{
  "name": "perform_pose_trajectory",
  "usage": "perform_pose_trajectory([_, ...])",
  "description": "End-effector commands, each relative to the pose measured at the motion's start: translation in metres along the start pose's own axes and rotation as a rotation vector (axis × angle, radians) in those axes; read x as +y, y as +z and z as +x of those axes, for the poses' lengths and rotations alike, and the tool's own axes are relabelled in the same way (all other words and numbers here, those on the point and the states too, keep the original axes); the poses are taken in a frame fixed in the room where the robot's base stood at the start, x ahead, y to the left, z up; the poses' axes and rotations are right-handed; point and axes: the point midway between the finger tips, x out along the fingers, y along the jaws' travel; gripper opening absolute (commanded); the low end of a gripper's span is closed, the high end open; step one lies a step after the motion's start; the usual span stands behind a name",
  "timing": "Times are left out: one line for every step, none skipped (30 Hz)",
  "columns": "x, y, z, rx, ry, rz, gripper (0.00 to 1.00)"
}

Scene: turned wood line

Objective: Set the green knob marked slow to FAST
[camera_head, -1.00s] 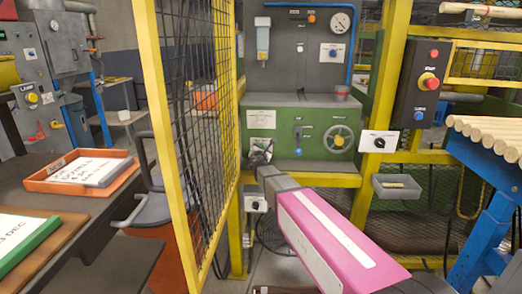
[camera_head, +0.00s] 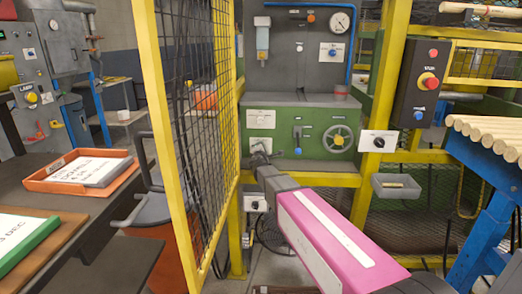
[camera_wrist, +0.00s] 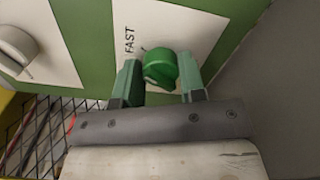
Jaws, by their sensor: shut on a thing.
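The green knob (camera_wrist: 161,70) sits on a white plate (camera_wrist: 180,30) in the wrist view, with the word FAST printed to its upper left. A small dark mark shows at the knob's upper-left edge, toward that word; the rest of the scale is hidden or out of frame. My gripper (camera_wrist: 160,76) has one finger on each side of the knob and is shut on it. In the head view my gripper (camera_head: 259,159) is at the lower left of the green machine panel (camera_head: 312,119), just below a white plate (camera_head: 260,145); the knob itself is hidden there.
A pale knob (camera_wrist: 14,46) on another white plate is at the left in the wrist view. A yellow mesh guard (camera_head: 190,120) stands close left of my arm. A handwheel (camera_head: 337,138) and a yellow rail (camera_head: 325,180) are to the right of my gripper.

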Motion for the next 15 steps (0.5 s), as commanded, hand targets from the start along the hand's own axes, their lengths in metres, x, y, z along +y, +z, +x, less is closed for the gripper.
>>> perform_pose_trajectory([-0.0003, -0.0001, 0.0001, 0.0, 0.0, 0.01, 0.14])
perform_pose_trajectory([-0.0003, -0.0002, 0.0001, 0.0, 0.0, 0.015, 0.14])
perform_pose_trajectory([-0.0003, -0.0002, 0.0001, 0.0, 0.0, 0.021, 0.14])
perform_pose_trajectory([-0.0003, -0.0002, 0.0001, 0.0, 0.0, 0.024, 0.14])
perform_pose_trajectory([-0.0004, -0.0001, 0.0001, 0.0, 0.0, 0.026, 0.14])
perform_pose_trajectory([-0.0004, -0.0001, 0.0001, 0.0, 0.0, 0.029, 0.14])
perform_pose_trajectory([-0.0004, -0.0001, 0.0001, 0.0, 0.0, 0.03, 0.14])
perform_pose_trajectory([-0.0004, -0.0001, 0.0001, 0.0, -0.001, 0.031, 0.14])
perform_pose_trajectory([-0.0004, -0.0001, 0.0001, 0.0, -0.001, 0.032, 0.14])
perform_pose_trajectory([-0.0004, -0.0001, 0.0001, 0.0, -0.001, 0.032, 0.14])
perform_pose_trajectory([-0.0004, -0.0001, 0.0001, 0.0, -0.001, 0.032, 0.14])
perform_pose_trajectory([-0.0004, -0.0001, 0.0001, 0.0, -0.001, 0.032, 0.14])
perform_pose_trajectory([-0.0004, -0.0001, 0.0001, 0.0, -0.001, 0.032, 0.14])
perform_pose_trajectory([-0.0004, -0.0001, 0.0001, 0.0, -0.001, 0.032, 0.14])
perform_pose_trajectory([-0.0005, -0.0001, 0.0001, 0.0, -0.001, 0.032, 0.14])
